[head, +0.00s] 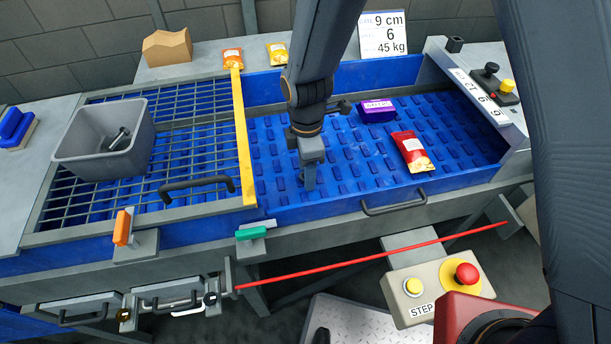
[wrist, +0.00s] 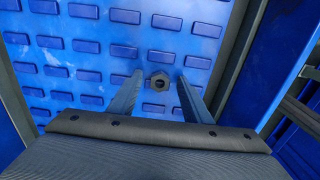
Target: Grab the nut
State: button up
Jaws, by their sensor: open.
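A small dark hexagonal nut (wrist: 159,81) lies on the blue studded floor of the conveyor, seen in the wrist view. My gripper (wrist: 157,88) points down at it with two blue-grey fingers apart, one on each side of the nut. The gap between the fingers looks empty of contact. In the head view my gripper (head: 309,184) is over the left part of the blue belt (head: 350,165), near the yellow bar. The nut cannot be made out in the head view, where my gripper and arm cover that area.
A purple box (head: 377,110) and a red-orange packet (head: 411,151) lie on the belt to the right. A yellow bar (head: 243,140) and a grid with a grey bin (head: 90,150) stand left. The blue front wall (head: 350,203) is close to my gripper.

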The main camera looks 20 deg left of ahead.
grip_shut()
jog(key=shift+r, duration=0.1)
